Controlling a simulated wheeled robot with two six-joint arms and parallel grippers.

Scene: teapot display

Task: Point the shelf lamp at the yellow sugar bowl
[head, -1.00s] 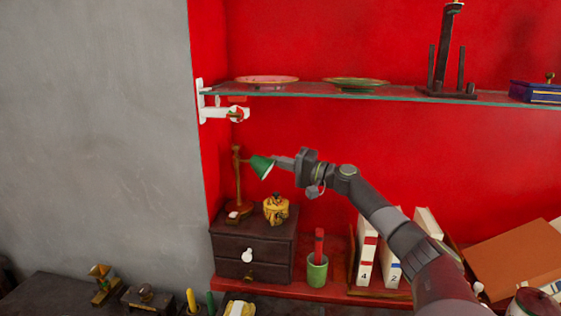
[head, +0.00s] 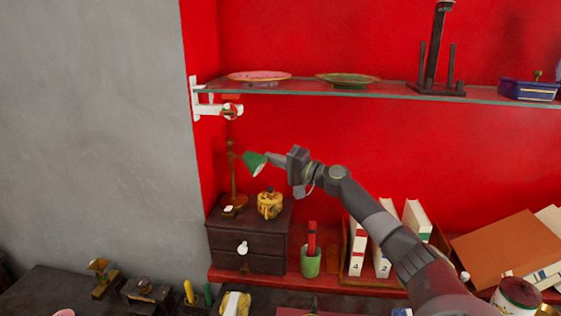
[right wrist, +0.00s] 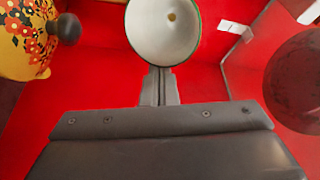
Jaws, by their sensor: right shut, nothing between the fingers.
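The shelf lamp has a brass stand (head: 231,170) and a green shade (head: 254,162). It stands on a dark drawer chest. The shade's open side faces down and to the right in the head view; its pale inside (right wrist: 163,30) fills the top middle of the right wrist view. The yellow sugar bowl (head: 269,206), with a dark painted pattern, sits on the chest right of the lamp, below the shade. Part of it shows in the right wrist view (right wrist: 22,45). My right gripper (head: 274,159) is shut and empty, its tips at the shade's right side. My left gripper is out of view.
The drawer chest (head: 240,250) stands on the red shelf. A green cup (head: 311,262) and white books (head: 357,246) stand to its right. A glass shelf (head: 400,95) with plates and a dark stand is above.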

